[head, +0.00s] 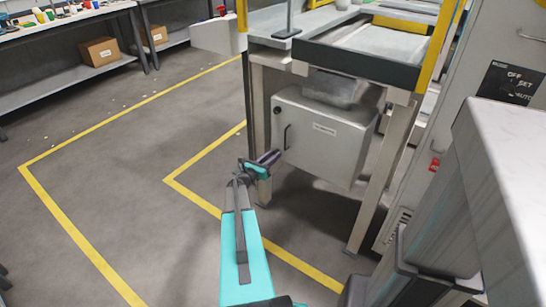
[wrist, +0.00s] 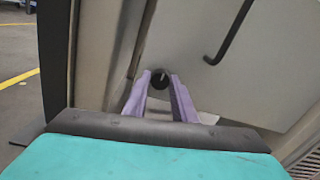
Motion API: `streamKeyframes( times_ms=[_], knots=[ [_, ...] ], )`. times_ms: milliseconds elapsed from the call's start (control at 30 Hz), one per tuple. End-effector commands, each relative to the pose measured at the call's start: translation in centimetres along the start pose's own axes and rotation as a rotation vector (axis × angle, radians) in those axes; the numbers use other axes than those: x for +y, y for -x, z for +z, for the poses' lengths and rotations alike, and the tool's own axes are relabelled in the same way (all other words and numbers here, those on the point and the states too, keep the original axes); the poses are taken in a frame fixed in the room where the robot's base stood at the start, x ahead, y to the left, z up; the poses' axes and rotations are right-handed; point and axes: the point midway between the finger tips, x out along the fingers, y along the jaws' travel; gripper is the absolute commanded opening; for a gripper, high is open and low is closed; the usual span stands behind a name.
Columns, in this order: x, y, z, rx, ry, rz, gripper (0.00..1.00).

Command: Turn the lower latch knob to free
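A grey cabinet door (head: 325,137) under the bench has a dark handle (head: 286,137) near its left edge; the handle also shows at upper right in the wrist view (wrist: 228,35). A black upper knob (head: 278,110) sits above the handle. In the wrist view the round black lower knob (wrist: 160,78), with a white pointer line roughly upright, appears between the tips of my two purple fingers. In the head view my gripper (head: 273,157) hides this knob. The fingers stand apart, one each side of it; I cannot tell whether they touch it.
A bench leg (head: 248,100) stands just left of the cabinet, and another leg (head: 385,180) to the right. A grey machine (head: 510,190) fills the right side. The floor (head: 130,170) on the left is open, with yellow lines.

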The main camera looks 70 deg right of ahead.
Motion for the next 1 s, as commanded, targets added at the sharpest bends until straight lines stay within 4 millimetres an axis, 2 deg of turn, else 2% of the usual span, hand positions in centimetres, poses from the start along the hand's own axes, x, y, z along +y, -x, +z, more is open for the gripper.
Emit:
streamKeyframes(
  times_ms=[100,567,1000],
  knots=[
    [-0.05,0.00,-0.01,0.000,0.000,-0.001,0.02],
    [-0.09,0.03,-0.26,0.004,-0.080,-0.001,0.02],
    [-0.17,0.04,-0.45,0.016,-0.371,0.000,0.02]
  ],
)
